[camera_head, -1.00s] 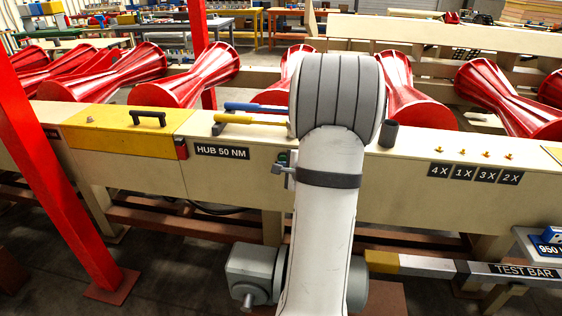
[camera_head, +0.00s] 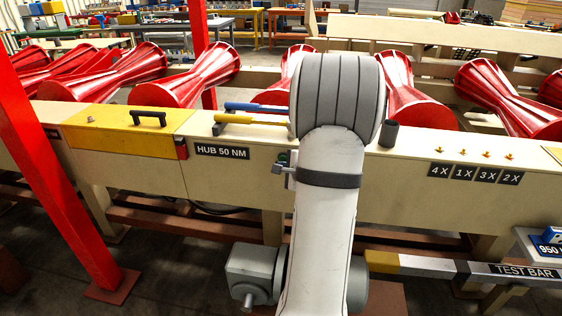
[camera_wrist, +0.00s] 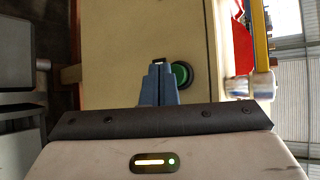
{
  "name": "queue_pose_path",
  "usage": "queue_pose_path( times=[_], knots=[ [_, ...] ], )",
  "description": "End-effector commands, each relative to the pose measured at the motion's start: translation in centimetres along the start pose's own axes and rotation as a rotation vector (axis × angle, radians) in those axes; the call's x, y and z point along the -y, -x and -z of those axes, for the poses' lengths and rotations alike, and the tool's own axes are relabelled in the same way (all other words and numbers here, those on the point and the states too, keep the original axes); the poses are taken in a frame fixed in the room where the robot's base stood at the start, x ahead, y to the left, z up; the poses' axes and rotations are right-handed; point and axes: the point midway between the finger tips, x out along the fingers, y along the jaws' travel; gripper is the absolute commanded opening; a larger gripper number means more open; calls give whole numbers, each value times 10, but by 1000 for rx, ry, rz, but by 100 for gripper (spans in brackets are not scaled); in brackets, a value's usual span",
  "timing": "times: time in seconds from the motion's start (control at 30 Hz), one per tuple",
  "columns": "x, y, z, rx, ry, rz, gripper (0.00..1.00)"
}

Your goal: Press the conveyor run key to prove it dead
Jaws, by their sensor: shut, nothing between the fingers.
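The round green key (camera_wrist: 182,75) in a dark ring sits on the cream conveyor side panel (camera_wrist: 130,40) in the wrist view. My gripper (camera_wrist: 158,66) is shut and empty, its blue-grey fingers pointing toward the panel. The fingertips appear just left of the key and overlap its ring edge in this view; I cannot tell whether they touch it. In the head view a small green part of the key (camera_head: 282,158) shows at the left edge of my arm, right of the HUB 50 NM label (camera_head: 222,151).
Red waisted rollers (camera_head: 205,75) lie behind the cream beam. A yellow cover (camera_head: 125,133) with a black handle and yellow- and blue-handled tools (camera_head: 235,118) are on its top. A red post (camera_head: 55,150) stands left. A test bar (camera_head: 425,265) juts out at lower right.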

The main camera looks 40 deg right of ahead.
Motion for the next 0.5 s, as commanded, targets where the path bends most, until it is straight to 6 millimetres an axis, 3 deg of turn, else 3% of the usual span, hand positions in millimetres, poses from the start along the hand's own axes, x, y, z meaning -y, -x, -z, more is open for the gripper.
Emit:
queue_pose_path(
  times=[0.5],
  knots=[
    [5, -6, 4, 0, -1, 0, 0]
  ],
)
